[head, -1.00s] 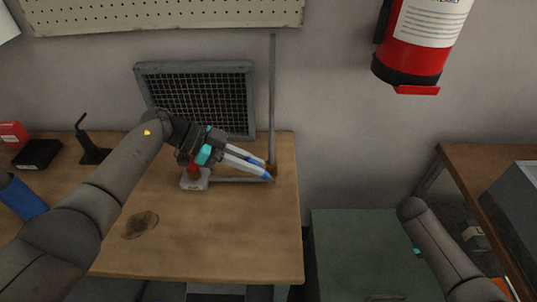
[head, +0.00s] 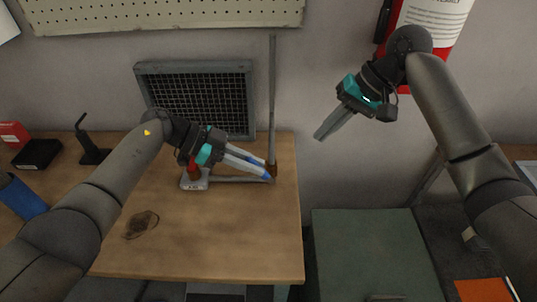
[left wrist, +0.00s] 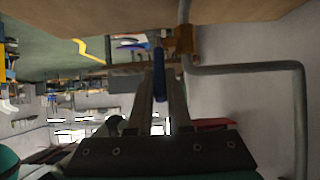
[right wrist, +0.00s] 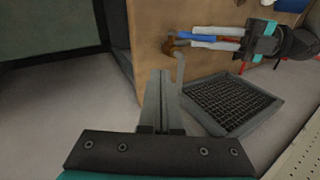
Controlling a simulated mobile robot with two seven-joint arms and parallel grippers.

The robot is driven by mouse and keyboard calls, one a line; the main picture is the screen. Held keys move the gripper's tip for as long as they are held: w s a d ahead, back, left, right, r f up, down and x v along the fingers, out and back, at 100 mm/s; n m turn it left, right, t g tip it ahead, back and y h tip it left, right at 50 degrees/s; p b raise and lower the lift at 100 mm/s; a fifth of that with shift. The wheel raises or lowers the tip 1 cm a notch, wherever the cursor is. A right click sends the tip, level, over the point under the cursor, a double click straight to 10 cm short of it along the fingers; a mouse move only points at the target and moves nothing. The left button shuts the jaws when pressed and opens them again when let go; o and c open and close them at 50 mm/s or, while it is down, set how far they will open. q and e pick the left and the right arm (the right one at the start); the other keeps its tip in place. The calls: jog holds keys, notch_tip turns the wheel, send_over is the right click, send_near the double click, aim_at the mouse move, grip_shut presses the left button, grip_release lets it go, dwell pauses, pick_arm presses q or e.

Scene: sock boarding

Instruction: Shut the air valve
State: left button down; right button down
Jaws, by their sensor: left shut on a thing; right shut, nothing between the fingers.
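The air valve has a brass body (head: 271,168) on a grey pipe at the table's back right edge, and a blue lever (left wrist: 158,62). In the head view my left gripper (head: 262,168) hides most of the lever. Its fingers are shut on the lever in the left wrist view, close beside the brass body (left wrist: 184,42). The right wrist view also shows the blue lever (right wrist: 196,37) between the left fingers, by the brass body (right wrist: 171,47). My right gripper (head: 319,136) is shut and empty, in the air right of the pipe.
The vertical grey pipe (head: 272,90) rises along the wall. A small pale block (head: 194,184) with a red part sits on the table at the horizontal pipe's left end. A mesh panel (head: 196,98) stands behind. A green cabinet (head: 365,255) is at the lower right.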

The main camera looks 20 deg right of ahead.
notch_tip(320, 180, up, 4)
jog(key=s+a+r+n+y, duration=0.1)
jog(key=a, duration=0.2)
send_near(259, 165)
jog(key=x, duration=0.5)
jog(key=shift+f, duration=0.35)
jog(key=shift+w+a+f, duration=0.1)
jog(key=shift+a+f, duration=0.15)
jog(key=shift+a, duration=0.1)
